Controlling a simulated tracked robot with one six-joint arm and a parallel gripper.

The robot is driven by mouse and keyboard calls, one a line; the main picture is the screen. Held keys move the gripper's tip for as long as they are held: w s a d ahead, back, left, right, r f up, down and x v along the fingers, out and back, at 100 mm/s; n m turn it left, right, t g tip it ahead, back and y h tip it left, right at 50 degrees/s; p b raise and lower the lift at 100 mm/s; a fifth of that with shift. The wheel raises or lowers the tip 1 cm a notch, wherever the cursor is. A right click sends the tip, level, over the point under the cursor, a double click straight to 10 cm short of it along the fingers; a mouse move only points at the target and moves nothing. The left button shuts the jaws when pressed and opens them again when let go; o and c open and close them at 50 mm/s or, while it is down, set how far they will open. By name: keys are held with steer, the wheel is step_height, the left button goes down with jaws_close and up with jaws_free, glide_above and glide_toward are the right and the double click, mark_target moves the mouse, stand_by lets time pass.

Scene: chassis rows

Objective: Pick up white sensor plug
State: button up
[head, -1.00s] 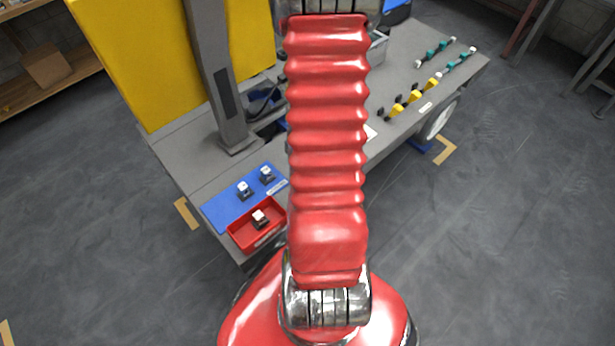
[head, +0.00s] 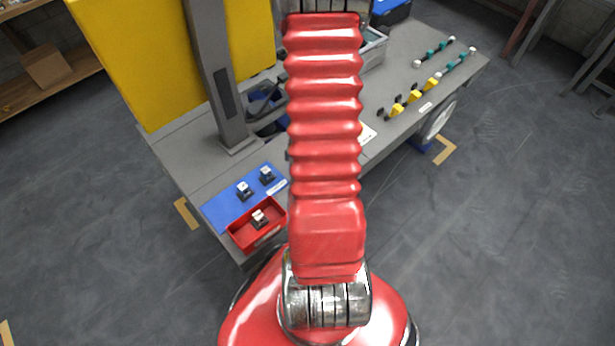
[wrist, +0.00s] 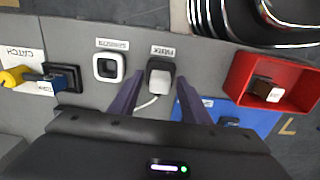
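A white plug (wrist: 160,80) with a white cable sits at a dark square socket in the wrist view, below a small upside-down label. My gripper (wrist: 160,88) is open, with one dark finger on each side of the plug in the picture. I cannot tell how far the fingertips are from it, and no contact shows. A white-framed square socket (wrist: 108,67) with a dark opening is left of it, under another label. My arm hides the gripper and plug in the head view.
A red tray (wrist: 237,80) holding a dark, white-topped part is on the right, beside a blue mat (wrist: 265,122). A yellow-knobbed catch (wrist: 14,76) is on the left. A grey post (head: 213,80) and yellow panel (head: 130,65) rise from the bench.

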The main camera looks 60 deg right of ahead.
jaws_close()
stand_by(0.3)
steer(key=shift+r, duration=0.15)
steer(key=shift+r, duration=4.9)
